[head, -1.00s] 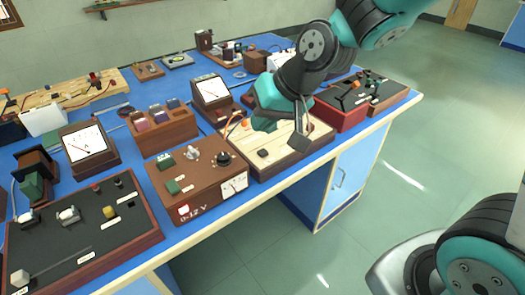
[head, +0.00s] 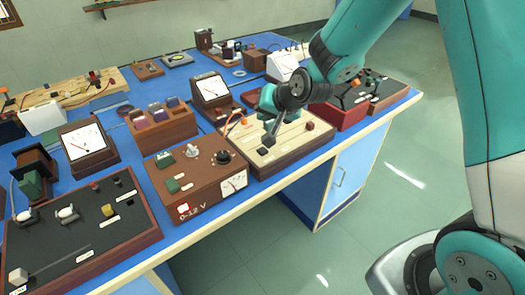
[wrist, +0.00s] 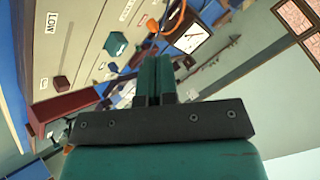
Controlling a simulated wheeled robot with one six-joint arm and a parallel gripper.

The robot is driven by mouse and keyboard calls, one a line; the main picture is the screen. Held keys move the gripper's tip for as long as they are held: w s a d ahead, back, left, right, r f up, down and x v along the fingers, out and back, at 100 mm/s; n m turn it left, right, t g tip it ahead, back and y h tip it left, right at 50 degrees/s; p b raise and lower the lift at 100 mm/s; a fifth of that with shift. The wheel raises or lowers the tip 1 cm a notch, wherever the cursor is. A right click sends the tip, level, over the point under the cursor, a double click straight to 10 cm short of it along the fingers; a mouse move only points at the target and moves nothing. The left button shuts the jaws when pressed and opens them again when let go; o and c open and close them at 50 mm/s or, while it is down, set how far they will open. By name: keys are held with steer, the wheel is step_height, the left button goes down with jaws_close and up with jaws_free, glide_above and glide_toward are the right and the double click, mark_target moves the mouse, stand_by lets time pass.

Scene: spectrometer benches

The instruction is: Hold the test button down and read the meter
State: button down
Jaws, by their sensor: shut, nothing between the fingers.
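The cream board (head: 285,150) on the blue bench carries a dark block (head: 264,152), a dark red block (head: 310,126) and an orange terminal. I cannot tell which part is the test button. My gripper (head: 270,137) is over this board, pointing down; contact with it cannot be told. In the wrist view my gripper's fingers (wrist: 154,62) are shut and empty, with a green block (wrist: 115,45) beyond them to the left. A sloped meter (head: 211,89) stands behind the board and also shows in the wrist view (wrist: 187,38); its reading is too small to make out.
A brown 0-12 V box (head: 199,190) with its own small meter adjoins the board on the left. A red box (head: 345,112) stands to the right. A dark panel (head: 85,245) and another meter (head: 85,142) lie further left. The floor before the bench is clear.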

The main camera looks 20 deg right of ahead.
mark_target(264, 149)
step_height(264, 149, down, 8)
steer(key=b, duration=0.6)
stand_by(1.7)
steer(key=shift+f+b, duration=0.3)
steer(key=shift+f, duration=0.2)
steer(key=shift+f+b, duration=0.4)
steer(key=shift+f, duration=0.05)
stand_by(0.5)
steer(key=shift+r, duration=0.15)
stand_by(2.0)
steer(key=shift+r+p, duration=0.75)
steer(key=shift+r, duration=0.05)
steer(key=shift+r+p, duration=1.9)
steer(key=shift+r, duration=0.6)
